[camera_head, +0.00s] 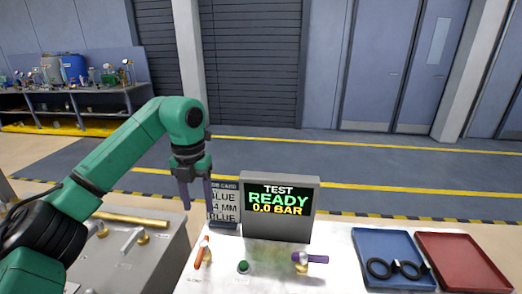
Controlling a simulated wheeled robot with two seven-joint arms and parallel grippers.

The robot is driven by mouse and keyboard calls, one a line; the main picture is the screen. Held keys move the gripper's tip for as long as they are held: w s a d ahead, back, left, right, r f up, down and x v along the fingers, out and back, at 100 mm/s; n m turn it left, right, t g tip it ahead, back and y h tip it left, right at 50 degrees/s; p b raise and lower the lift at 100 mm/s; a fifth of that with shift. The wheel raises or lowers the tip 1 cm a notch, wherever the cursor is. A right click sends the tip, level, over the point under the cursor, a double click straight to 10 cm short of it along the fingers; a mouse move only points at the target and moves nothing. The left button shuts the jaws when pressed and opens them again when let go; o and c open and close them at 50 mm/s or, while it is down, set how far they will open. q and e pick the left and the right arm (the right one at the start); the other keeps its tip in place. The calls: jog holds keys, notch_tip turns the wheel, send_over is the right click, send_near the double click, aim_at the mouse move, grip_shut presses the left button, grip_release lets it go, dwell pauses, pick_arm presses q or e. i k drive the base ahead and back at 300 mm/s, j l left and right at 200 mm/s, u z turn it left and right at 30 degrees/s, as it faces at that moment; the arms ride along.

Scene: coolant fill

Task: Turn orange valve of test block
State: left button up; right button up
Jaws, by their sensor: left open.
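The orange valve handle (202,252) stands on the white bench top (345,270), at the left of the bench, slanting slightly from vertical. My left gripper (197,200) points down above and a little behind this handle in the picture, in front of the card's left edge. Its two purple fingers are apart with nothing between them, and it does not appear to touch the handle. A grey display (279,210) behind reads "TEST READY 0.0 BAR". My right gripper is out of view.
A green button (242,267) and a purple-handled brass fitting (310,259) are right of the orange handle. A card (223,204) stands beside the display. A blue tray (385,239) with black rings and a red tray (455,250) lie at right. A grey bench (150,262) holds brass parts at left.

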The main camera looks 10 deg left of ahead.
aim_at(203, 255)
jog(key=k, duration=2)
